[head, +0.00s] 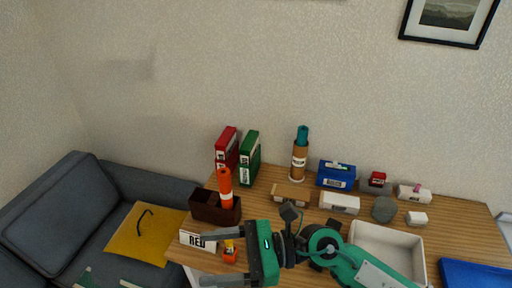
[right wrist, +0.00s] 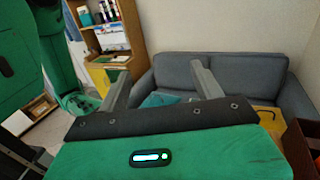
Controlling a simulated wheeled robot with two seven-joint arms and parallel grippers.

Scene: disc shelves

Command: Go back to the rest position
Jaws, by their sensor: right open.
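My right gripper (head: 206,254) is at the front left of the wooden table in the head view, fingers pointing left. It is open, with nothing seen between the fingers. In the right wrist view its two grey fingers (right wrist: 160,82) stand wide apart, facing a grey sofa and a shelf. In the head view the white "RED" sign (head: 197,240) and a small orange item (head: 230,252) show by the fingers; whether they touch cannot be told. My green right arm comes in from the bottom right, over the table. My left gripper is not in view.
A dark brown box (head: 203,208) with an orange cylinder (head: 225,186) stands just behind the gripper. Red and green binders (head: 249,160), a cork-coloured holder (head: 299,162) and a blue box (head: 336,175) stand behind. A white tray (head: 419,262) lies right of my arm. A sofa (head: 45,205) is left.

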